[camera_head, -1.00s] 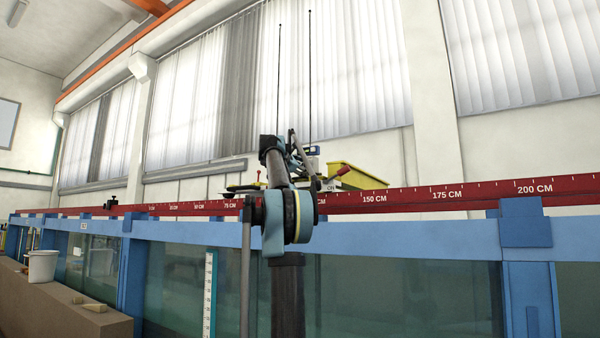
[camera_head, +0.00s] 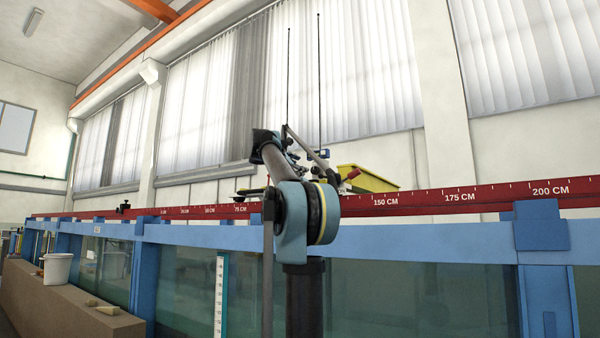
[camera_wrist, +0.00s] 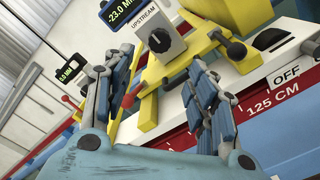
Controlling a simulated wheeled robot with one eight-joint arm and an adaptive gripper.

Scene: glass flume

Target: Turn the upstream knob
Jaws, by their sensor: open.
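The upstream knob (camera_wrist: 160,39) is a black dial on a white box marked UPSTREAM, on a yellow carriage (camera_wrist: 188,68) over the red rail. In the wrist view it lies ahead of my gripper (camera_wrist: 166,84), just above the gap between the fingers. My gripper is open and empty, with one finger on each side of the gap and apart from the knob. In the head view my arm hides the knob, and the gripper itself cannot be made out there.
A second black knob (camera_wrist: 236,50) sits on the yellow carriage, right of the upstream knob. A display (camera_wrist: 117,12) reads about -23.0. The red scale rail (camera_head: 455,198) runs along the blue flume frame (camera_head: 430,238). A white bucket (camera_head: 57,269) stands on a brown ledge at left.

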